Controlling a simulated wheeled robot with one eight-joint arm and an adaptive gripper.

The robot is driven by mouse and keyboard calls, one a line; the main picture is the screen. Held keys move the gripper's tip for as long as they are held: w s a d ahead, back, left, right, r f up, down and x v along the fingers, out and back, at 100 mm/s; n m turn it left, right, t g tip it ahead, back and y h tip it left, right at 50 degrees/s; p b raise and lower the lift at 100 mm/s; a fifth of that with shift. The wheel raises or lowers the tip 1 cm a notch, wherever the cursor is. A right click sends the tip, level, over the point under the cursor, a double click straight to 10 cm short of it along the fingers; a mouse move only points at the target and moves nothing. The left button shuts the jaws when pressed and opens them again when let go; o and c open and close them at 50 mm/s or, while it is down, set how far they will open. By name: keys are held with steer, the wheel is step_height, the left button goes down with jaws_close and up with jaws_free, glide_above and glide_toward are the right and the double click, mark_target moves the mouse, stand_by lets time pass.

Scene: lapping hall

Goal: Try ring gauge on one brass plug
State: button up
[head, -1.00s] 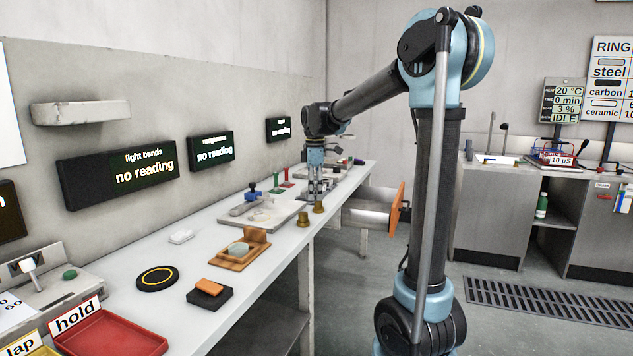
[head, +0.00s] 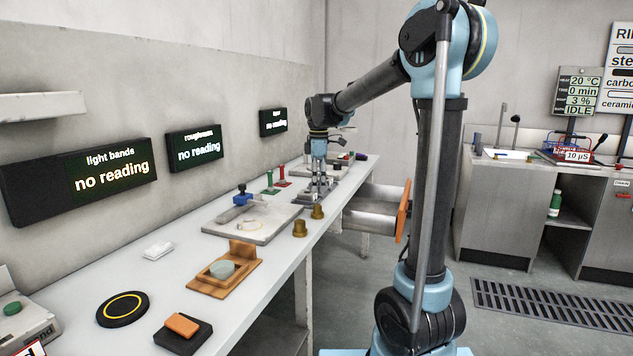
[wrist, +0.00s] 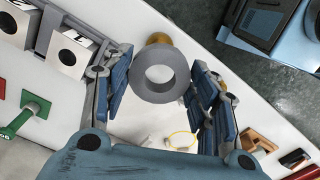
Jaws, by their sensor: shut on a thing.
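My gripper (head: 318,192) hangs low over the far half of the bench, beside the brass plugs. In the wrist view its blue finger pads (wrist: 160,88) are shut on a grey ring gauge (wrist: 160,94), with the open bore facing the camera. A brass plug (wrist: 158,39) shows partly behind the ring's far edge. I cannot tell whether they touch. In the head view two brass plugs stand upright near the front edge, the nearer one (head: 300,229) and the farther one (head: 317,212). The ring is not clear in the head view.
Green (head: 269,183) and red (head: 282,178) handled pieces stand behind my gripper. Pale blocks with dark holes (wrist: 69,52) lie left in the wrist view. A grey plate (head: 225,226), wooden holder (head: 240,284), and black disc (head: 122,309) occupy the nearer bench.

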mark_target(318, 205)
steer(key=shift+w+a+f, duration=0.1)
steer(key=shift+a+f, duration=0.1)
steer(key=shift+f, duration=2.55)
steer(key=shift+d+f, duration=0.1)
stand_by(0.4)
steer(key=o, duration=1.2)
steer(key=shift+c, duration=0.2)
step_height(318, 205, up, 12)
steer(key=shift+f, duration=0.1)
